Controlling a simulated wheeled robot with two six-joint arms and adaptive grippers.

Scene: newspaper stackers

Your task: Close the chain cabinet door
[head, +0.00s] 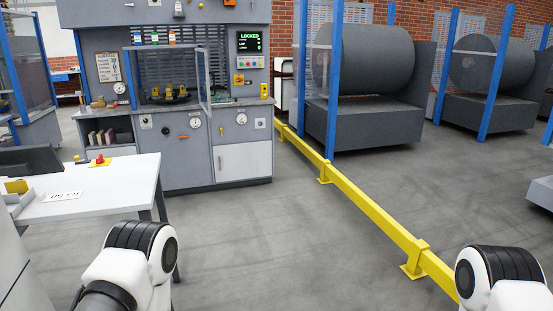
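A grey machine cabinet (183,104) stands at the back left. A framed see-through door (204,78) on its upper opening appears swung outward, at the right side of the opening. Below are a grey front panel (180,165) with gauges and a pale lower door (243,162) that looks flush with the front. I cannot tell which of these is the chain cabinet door. Only parts of my two arms show at the bottom edge, far from the machine; both grippers are out of view.
A white table (105,190) stands at the left, between me and part of the machine. A low yellow rail (375,217) runs along the floor at the right. Large grey rollers (365,57) stand behind blue posts. The floor (270,235) before the machine is clear.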

